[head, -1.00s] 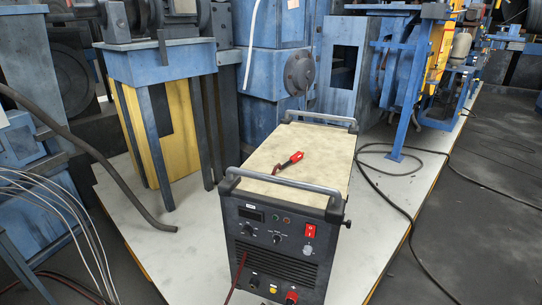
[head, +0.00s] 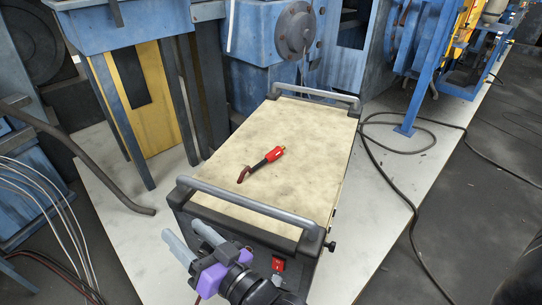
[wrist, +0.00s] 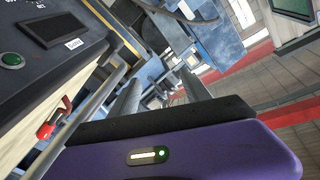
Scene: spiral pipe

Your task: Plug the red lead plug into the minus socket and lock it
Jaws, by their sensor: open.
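The red lead plug (head: 274,153) lies on the beige top of the welding machine (head: 310,135), with a short dark red lead behind it. A red piece that appears to be the plug also shows at the left of the wrist view (wrist: 46,130). My gripper (head: 188,236) is at the front left of the machine, beside the front handle, its fingers pointing up and left in the head view. Its fingers are apart and empty, and it is clear of the plug. The minus socket is not visible; the lower front panel is out of view.
A grey front handle (head: 245,207) and a rear handle (head: 318,93) rise at the ends of the machine's top. A red switch (head: 279,264) shows beside my wrist. A black cable (head: 385,178) lies on the floor to the right. Blue machinery stands behind.

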